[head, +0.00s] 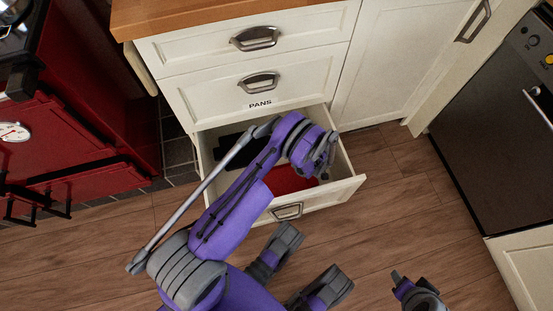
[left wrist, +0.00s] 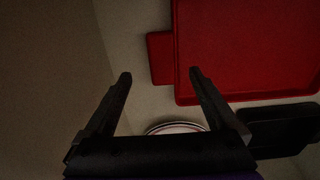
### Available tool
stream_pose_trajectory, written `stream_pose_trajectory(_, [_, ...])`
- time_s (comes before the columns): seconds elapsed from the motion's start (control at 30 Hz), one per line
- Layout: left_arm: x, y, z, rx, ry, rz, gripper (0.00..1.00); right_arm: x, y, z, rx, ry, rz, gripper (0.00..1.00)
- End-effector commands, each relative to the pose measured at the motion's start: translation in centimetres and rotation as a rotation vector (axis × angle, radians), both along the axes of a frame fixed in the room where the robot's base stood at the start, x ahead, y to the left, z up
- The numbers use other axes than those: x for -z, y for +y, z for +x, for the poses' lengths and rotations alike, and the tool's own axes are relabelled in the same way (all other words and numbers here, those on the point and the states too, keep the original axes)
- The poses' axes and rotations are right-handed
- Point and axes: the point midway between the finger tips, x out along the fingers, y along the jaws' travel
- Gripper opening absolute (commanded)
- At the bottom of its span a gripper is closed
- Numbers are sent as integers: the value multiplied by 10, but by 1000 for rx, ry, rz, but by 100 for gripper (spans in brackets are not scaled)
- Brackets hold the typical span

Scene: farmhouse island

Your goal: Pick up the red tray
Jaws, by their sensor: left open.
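The red tray (head: 287,180) lies in the open bottom drawer in the head view, partly hidden by my left arm. In the left wrist view the red tray (left wrist: 250,50) fills the upper right, with a raised rim. A smaller red piece (left wrist: 160,58) sticks out at its left side; I cannot tell if it belongs to the tray. My left gripper (left wrist: 160,73) is open and empty, its right fingertip overlapping the tray's left edge in the picture. In the head view my left gripper (head: 325,158) is over the drawer. My right arm's end (head: 412,290) shows only partly at the bottom.
The open drawer (head: 345,190) has a front panel with a handle (head: 287,211). A black item (left wrist: 282,130) and a red-rimmed white plate (left wrist: 175,128) lie near the tray. Closed drawers (head: 250,92) stand above, a red stove (head: 70,140) at left, a dark appliance (head: 490,130) at right.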

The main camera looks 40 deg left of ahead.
Motion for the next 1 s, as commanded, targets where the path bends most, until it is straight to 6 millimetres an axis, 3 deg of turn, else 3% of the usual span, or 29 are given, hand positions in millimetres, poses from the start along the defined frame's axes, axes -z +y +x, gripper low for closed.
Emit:
stream_pose_trajectory(0.43, [52, 2, -4, 1, -1, -1, 92, 14, 0, 3, 0, -1, 0, 50])
stream_pose_trajectory(0.73, [56, 2, -5, 1, 0, 0, 92, 14, 0, 3, 0, -1, 0, 50])
stream_pose_trajectory(1.0, [56, 2, -5, 1, 0, 0, 46, 14, 0, 3, 0, -1, 0, 50])
